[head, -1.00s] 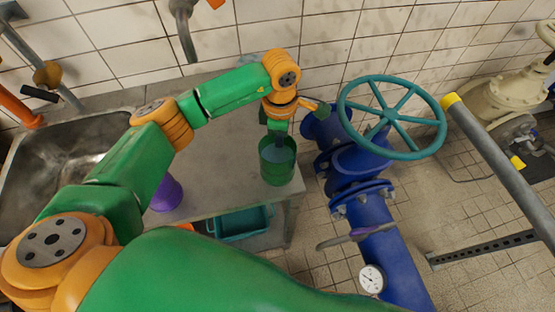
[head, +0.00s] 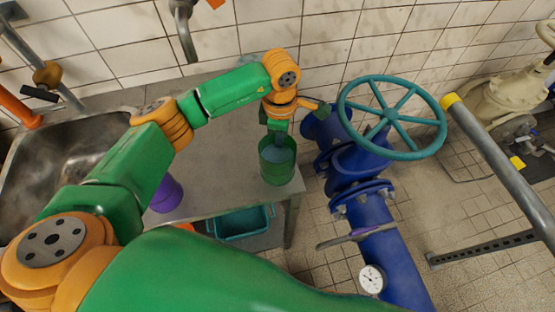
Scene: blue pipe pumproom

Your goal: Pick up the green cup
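The green cup (head: 277,168) stands upright near the right end of the metal counter (head: 222,150). My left arm reaches in from the left, and my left gripper (head: 278,138) points down at the cup's opening. Its fingertips are at or inside the rim, and the cup's far wall and the arm partly hide them. I cannot tell whether the fingers are open or shut on the rim. My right gripper is not in view.
A purple cup (head: 166,195) stands on the counter, partly behind my arm. A sink (head: 60,150) is at the left. Blue pipes with a teal handwheel (head: 391,120) stand close right of the counter. A teal bin (head: 240,222) is below. A grey rail (head: 500,165) crosses the right.

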